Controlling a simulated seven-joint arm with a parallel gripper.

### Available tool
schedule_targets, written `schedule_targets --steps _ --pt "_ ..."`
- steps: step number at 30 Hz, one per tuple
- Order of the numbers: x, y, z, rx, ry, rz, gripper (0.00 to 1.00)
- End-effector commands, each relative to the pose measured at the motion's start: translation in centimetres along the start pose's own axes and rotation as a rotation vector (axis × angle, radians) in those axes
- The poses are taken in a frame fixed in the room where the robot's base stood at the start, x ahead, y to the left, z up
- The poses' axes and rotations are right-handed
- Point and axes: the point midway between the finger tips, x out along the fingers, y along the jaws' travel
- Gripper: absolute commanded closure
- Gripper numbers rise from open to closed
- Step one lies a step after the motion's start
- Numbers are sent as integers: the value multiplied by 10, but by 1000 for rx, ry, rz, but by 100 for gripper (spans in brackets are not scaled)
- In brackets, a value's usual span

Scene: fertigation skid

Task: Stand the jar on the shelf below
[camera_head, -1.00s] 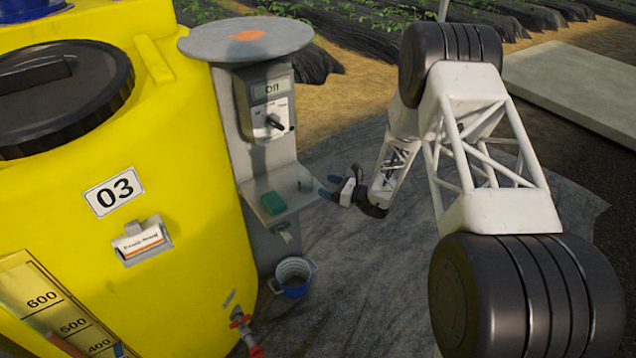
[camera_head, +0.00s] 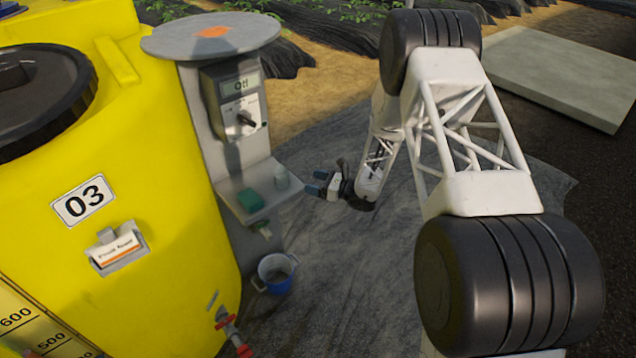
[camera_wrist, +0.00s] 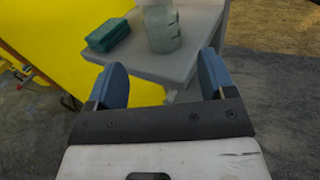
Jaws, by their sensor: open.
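The jar (camera_head: 282,178) is a small pale, see-through vessel standing upright on the grey shelf (camera_head: 270,205) below the control box. It also shows in the wrist view (camera_wrist: 162,28), on the shelf (camera_wrist: 165,68) near its edge, with its top cut off by the frame. My gripper (camera_head: 318,182) is to the right of the shelf, apart from the jar. In the wrist view my gripper (camera_wrist: 160,80) is open, its two blue fingers spread and nothing between them. The jar stands beyond the fingertips.
A green block (camera_head: 251,201) lies on the shelf left of the jar. A round grey top (camera_head: 212,35) with an orange patch sits above the control box (camera_head: 236,100). A blue bucket (camera_head: 276,274) stands below the shelf. The yellow tank (camera_head: 150,180) is at left.

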Motion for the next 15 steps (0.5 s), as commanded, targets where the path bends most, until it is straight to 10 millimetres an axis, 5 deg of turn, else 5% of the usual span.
schedule_targets --steps 10,15 --pt "0 1 3 -5 2 4 23" --pt "-3 6 20 -32 16 32 23"
